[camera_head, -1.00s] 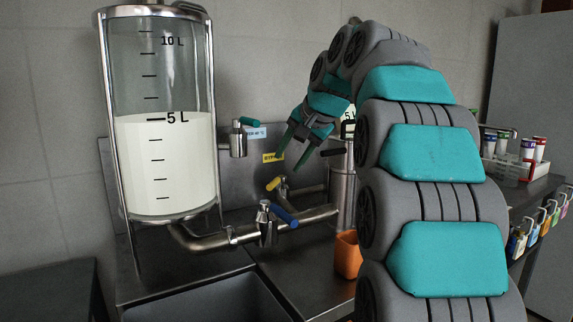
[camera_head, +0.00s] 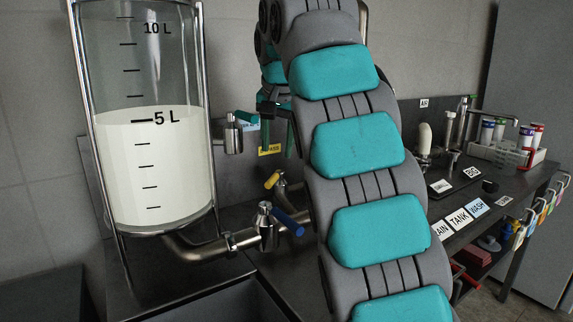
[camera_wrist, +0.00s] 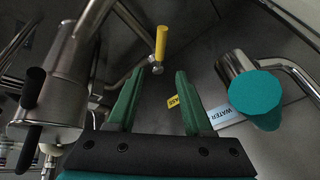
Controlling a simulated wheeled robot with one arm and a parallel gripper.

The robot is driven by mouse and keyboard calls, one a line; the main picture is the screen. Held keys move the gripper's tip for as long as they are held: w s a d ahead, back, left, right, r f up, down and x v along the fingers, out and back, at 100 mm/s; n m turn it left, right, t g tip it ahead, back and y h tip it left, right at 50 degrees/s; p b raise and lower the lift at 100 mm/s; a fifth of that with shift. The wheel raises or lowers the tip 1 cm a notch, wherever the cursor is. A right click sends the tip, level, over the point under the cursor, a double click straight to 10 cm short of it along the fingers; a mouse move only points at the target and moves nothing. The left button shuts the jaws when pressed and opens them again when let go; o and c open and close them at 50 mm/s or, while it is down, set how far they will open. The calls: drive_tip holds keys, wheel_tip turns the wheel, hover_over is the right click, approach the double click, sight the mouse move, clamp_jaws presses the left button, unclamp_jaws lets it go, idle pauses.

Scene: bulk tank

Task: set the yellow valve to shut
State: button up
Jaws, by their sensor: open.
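The yellow valve handle (camera_head: 272,180) sits on a steel pipe fitting to the right of the milk tank (camera_head: 150,165), in front of the wall panel. In the head view it is tilted, its yellow end to the left. In the wrist view the yellow handle (camera_wrist: 161,43) stands out beyond my fingertips, roughly centred between them, above a small metal stem. My gripper (camera_wrist: 154,82) is open and empty, with green fingers spread and apart from the handle. In the head view my gripper (camera_head: 279,140) hangs above the valve, partly hidden by my arm.
A blue-handled valve (camera_head: 286,220) is on the tank's outlet pipe below. A teal-handled valve (camera_head: 234,130) is on the left; its teal knob (camera_wrist: 258,92) shows close on the right in the wrist view. A steel cylinder (camera_wrist: 55,95) stands close on the left.

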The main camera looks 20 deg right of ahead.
sight(275, 175)
drive_tip(key=shift+w+f, duration=0.1)
drive_tip(key=shift+f, duration=0.1)
drive_tip(key=shift+x, duration=3.65)
clamp_jaws()
